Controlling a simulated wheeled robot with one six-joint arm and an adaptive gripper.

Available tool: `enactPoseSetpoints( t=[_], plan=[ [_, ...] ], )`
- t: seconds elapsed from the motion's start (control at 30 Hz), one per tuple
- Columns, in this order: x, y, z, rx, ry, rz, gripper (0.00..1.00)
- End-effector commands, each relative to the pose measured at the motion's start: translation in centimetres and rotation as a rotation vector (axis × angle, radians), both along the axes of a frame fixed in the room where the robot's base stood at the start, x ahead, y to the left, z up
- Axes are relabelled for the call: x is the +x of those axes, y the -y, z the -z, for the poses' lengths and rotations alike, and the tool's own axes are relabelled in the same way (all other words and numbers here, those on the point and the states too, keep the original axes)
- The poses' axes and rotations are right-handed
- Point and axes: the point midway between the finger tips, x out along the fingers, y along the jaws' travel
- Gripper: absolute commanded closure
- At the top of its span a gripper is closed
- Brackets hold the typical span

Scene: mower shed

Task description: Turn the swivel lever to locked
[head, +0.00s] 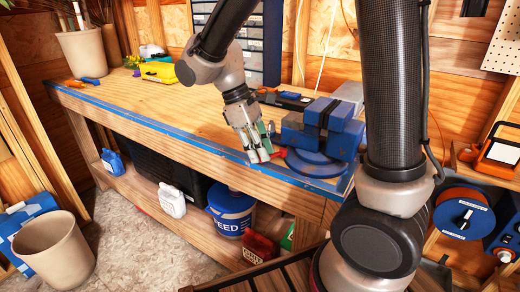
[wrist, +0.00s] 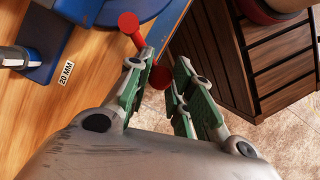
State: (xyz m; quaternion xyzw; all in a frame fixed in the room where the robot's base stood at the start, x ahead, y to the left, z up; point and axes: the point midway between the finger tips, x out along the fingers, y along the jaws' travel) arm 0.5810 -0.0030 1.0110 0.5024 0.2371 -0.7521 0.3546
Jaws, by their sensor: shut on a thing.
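The blue vise (head: 318,128) stands on the right end of the workbench, on a round blue swivel base (head: 312,163). The red swivel lever (wrist: 143,50) sticks out from beside the base, with a round red knob (wrist: 160,77) at its near end. In the head view a piece of the lever (head: 279,153) shows between the base and my gripper (head: 260,155). In the wrist view my gripper (wrist: 158,66) has its green-padded fingers on either side of the lever's knob end, shut on it. The fingers partly hide the lever in the head view.
The workbench (head: 190,115) has a blue front edge and is clear left of my gripper. A slatted brown crate (wrist: 265,50) stands below the bench edge. A bucket (head: 232,210) sits on the lower shelf.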

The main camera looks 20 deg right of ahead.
Motion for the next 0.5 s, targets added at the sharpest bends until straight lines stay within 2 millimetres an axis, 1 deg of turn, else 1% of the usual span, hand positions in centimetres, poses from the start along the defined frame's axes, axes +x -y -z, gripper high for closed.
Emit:
enactPoseSetpoints(
  t=[0.27, 0.5],
  plan=[
    [1.1, 0.1, 0.0, 0.000, 0.000, 0.146, 1.00],
    [2.5, 0.4, 0.0, 0.000, 0.000, 0.363, 1.00]
  ],
)
